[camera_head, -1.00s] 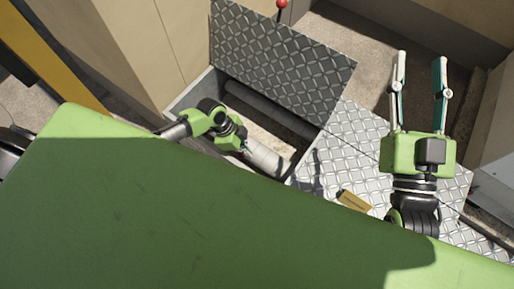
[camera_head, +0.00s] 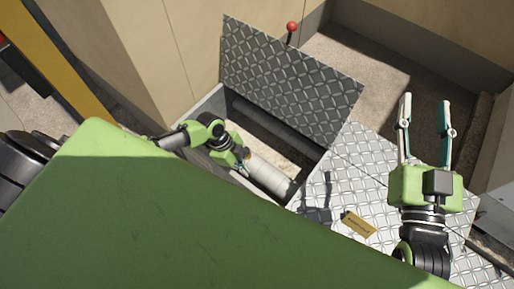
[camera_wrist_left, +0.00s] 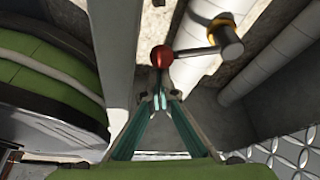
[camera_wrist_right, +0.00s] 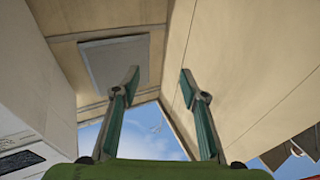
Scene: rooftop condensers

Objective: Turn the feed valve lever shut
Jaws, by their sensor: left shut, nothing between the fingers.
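In the left wrist view, the valve lever (camera_wrist_left: 190,52) is a short metal rod with a red ball knob (camera_wrist_left: 161,57). It joins a grey hub with a yellow collar (camera_wrist_left: 219,22) on a pale pipe. My left gripper (camera_wrist_left: 160,100) is shut and empty, its tips just short of the red knob; whether they touch cannot be told. In the head view my left gripper (camera_head: 243,156) is down in the open floor pit beside a pale pipe (camera_head: 268,175); the lever is hidden there. My right gripper (camera_head: 426,100) is open and empty above the floor plates.
A raised tread-plate hatch (camera_head: 290,80) stands behind the pit (camera_head: 215,103). Another red knob (camera_head: 292,26) on a dark stem shows behind it. A brass-coloured tag (camera_head: 358,224) lies on the tread plate right of the pit. Beige walls (camera_head: 180,50) bound the left and back.

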